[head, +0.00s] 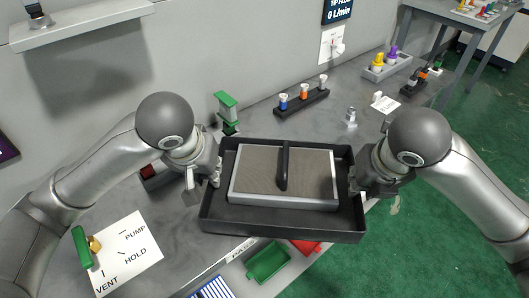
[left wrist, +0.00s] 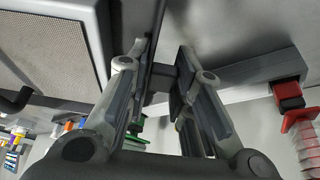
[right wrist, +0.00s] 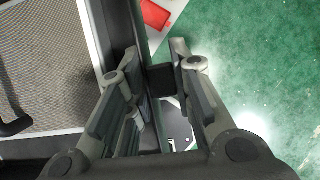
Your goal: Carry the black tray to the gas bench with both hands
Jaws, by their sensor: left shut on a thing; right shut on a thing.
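The black tray (head: 280,222) is in the middle of the head view, over the front edge of a grey bench (head: 200,245). It looks roughly level and carries a framed grey panel (head: 255,170) with a black handle (head: 284,166). My left gripper (head: 209,182) is shut on the tray's left wall, which also shows in the left wrist view (left wrist: 158,28). My right gripper (head: 358,184) is shut on the right wall, seen also in the right wrist view (right wrist: 143,30). The tray hides the bench beneath it. No label here names the gas bench.
On the bench stand a black rack with coloured vials (head: 302,102), a green-topped piece (head: 227,105) and a small metal part (head: 351,117). A PUMP/HOLD/VENT plate (head: 130,262) with a green lever lies left. A green bin (head: 268,262) is below the tray. Open green floor (head: 400,240) lies right.

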